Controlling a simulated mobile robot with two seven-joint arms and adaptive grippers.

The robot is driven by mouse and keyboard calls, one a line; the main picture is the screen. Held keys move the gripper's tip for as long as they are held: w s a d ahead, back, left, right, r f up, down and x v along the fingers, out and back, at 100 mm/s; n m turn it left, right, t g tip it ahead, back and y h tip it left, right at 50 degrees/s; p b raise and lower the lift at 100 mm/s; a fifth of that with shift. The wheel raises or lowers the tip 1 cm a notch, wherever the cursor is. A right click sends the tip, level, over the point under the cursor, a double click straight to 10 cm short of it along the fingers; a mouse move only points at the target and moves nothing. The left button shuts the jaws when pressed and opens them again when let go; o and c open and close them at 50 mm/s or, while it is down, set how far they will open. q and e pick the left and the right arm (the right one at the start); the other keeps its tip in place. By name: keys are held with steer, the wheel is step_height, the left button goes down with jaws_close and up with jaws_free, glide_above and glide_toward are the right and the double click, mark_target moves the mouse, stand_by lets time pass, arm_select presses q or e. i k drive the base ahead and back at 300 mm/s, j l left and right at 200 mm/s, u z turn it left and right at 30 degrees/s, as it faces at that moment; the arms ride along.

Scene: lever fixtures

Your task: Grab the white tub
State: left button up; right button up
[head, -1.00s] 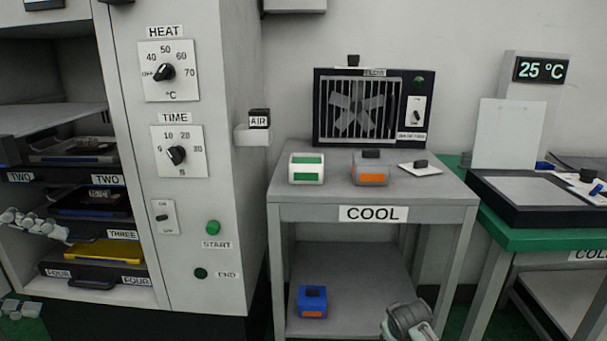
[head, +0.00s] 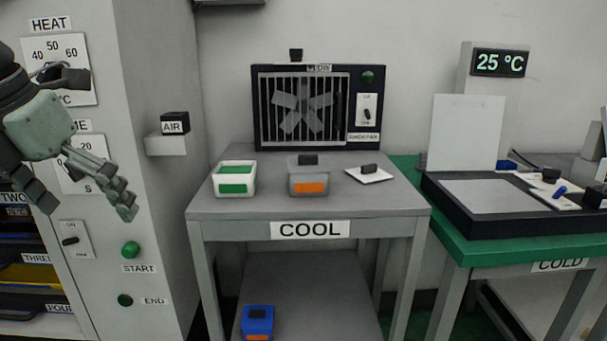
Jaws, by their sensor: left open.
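The white tub (head: 235,179), with a green front label and green on top, stands on the left part of the grey table marked COOL (head: 310,212). My left gripper (head: 95,143) is at the left, in front of the white cabinet panel with the dials. Its fingers are spread open with nothing between them. It is well left of the tub and apart from it. My right gripper does not show.
A grey tub with an orange label (head: 309,180) stands right of the white tub. A white plate (head: 369,175) lies farther right. A fan box (head: 318,108) stands behind. A small AIR box (head: 174,124) juts from the cabinet. A blue tub (head: 258,322) is on the lower shelf.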

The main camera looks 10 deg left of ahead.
mark_target(231, 180)
steer(key=i+l+u, duration=0.15)
steer(key=i+l, duration=0.2)
steer(key=i, duration=0.2)
steer(key=i+l+u, duration=0.15)
steer(key=i+l, duration=0.25)
steer(key=i, duration=0.15)
